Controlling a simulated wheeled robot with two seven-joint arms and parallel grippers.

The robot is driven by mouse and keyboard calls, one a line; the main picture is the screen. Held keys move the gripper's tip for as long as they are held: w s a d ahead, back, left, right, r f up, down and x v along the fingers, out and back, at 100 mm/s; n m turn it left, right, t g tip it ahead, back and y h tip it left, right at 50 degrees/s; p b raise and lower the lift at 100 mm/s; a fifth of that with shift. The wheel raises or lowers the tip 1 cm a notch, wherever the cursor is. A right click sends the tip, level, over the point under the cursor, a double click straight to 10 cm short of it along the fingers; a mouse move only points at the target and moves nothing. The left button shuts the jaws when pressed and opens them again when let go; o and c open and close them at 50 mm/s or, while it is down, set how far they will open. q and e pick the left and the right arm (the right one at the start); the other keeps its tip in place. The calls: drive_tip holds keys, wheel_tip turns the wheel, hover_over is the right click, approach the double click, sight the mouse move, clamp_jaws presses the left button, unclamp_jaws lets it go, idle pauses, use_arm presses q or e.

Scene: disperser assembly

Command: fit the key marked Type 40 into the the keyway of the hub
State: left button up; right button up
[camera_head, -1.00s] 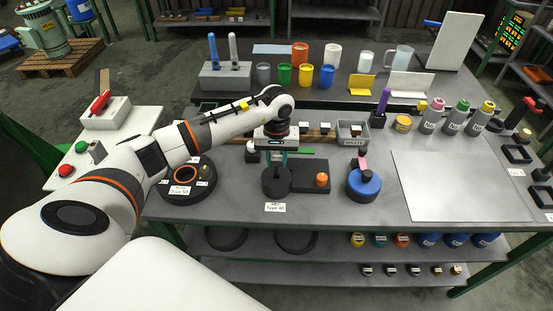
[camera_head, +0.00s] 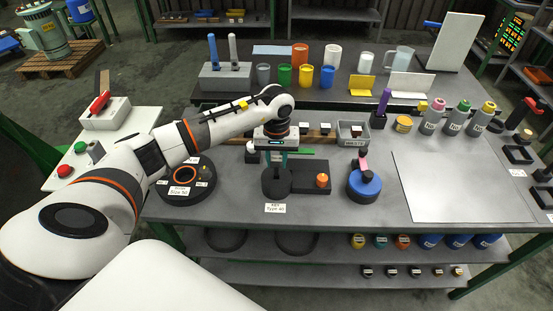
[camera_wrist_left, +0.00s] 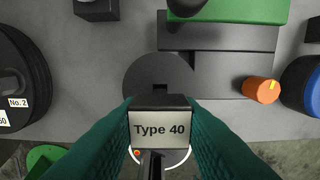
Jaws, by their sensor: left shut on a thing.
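My left gripper (camera_head: 274,156) comes in from the left and hangs low over a dark round disc (camera_head: 276,183). In the left wrist view its green fingers (camera_wrist_left: 160,112) are shut on a small dark block, the key (camera_wrist_left: 160,101), with a plate reading Type 40 (camera_wrist_left: 160,129) just below it. The disc (camera_wrist_left: 140,75) shows a dark square slot beside the key's far edge; I cannot tell whether they touch. A black ring part (camera_head: 203,194) with an orange-rimmed bore, labelled Size 50, lies left. Which of the two is the hub is not certain. My right gripper is not in view.
A dark slab with an orange knob (camera_head: 322,180) adjoins the disc on the right. A blue round part (camera_head: 363,188) stands further right. A grey bin (camera_head: 353,130) and a green piece (camera_wrist_left: 235,10) lie behind. A pale sheet (camera_head: 465,185) covers the right side of the table.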

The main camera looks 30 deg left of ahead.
sight(276, 175)
use_arm(q)
drive_tip(key=shift+b, duration=0.35)
idle(0.4)
drive_tip(key=shift+f+b, duration=2.5)
drive_tip(key=shift+b, duration=0.05)
drive_tip(key=shift+r, duration=0.25)
drive_tip(key=shift+r+p, duration=1.1)
drive_tip(key=shift+r, duration=0.95)
drive_tip(key=shift+b, duration=0.85)
drive_tip(key=shift+f+b, duration=1.1)
drive_tip(key=shift+f, duration=0.2)
